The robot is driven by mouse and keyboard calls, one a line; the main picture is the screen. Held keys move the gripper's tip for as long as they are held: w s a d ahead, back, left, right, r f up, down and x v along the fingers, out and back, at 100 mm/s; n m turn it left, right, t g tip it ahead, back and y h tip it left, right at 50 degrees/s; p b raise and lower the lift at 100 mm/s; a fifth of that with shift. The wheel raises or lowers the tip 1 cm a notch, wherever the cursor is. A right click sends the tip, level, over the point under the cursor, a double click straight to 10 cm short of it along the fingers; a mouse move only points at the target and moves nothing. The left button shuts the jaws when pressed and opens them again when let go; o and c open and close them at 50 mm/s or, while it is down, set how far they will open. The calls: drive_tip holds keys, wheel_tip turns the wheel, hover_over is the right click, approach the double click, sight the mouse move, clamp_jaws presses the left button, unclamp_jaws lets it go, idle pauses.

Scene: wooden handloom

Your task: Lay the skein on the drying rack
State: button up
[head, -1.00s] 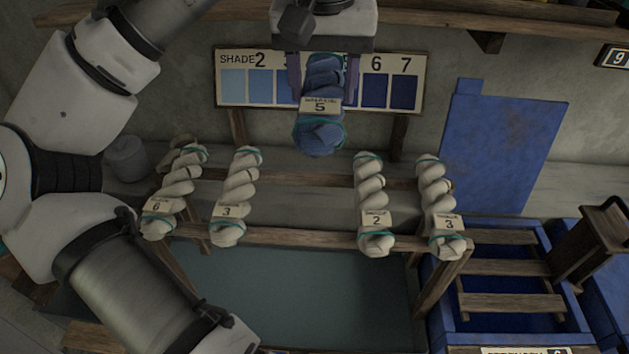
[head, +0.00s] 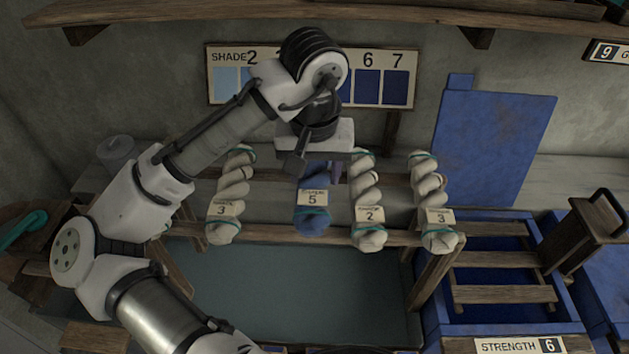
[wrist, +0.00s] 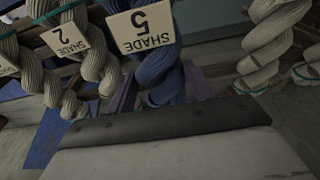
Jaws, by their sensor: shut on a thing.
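My gripper (head: 318,170) is shut on the blue skein (head: 312,222), which is twisted and carries a "Shade 5" tag and a teal tie. The skein is at the drying rack (head: 268,233), in the gap between a white skein tagged 3 (head: 231,190) and a white skein tagged 2 (head: 368,200). Its lower end overlaps the front rail; I cannot tell whether it touches the rails. In the wrist view the blue skein (wrist: 158,68) hangs between my fingers, with white skeins on both sides. My gripper's body hides its upper end in the head view.
Another white skein tagged 3 (head: 431,200) lies at the rack's right end. A blue vat (head: 575,310) with wooden slats stands at right, a blue board (head: 495,150) behind it. A shade chart (head: 398,88) hangs on the wall. A shelf (head: 300,14) runs above.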

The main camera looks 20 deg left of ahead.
sight(315, 184)
drive_tip(key=shift+f, duration=1.6)
drive_tip(key=shift+f, duration=0.2)
drive_tip(key=o, duration=1.1)
drive_tip(key=shift+o, duration=0.2)
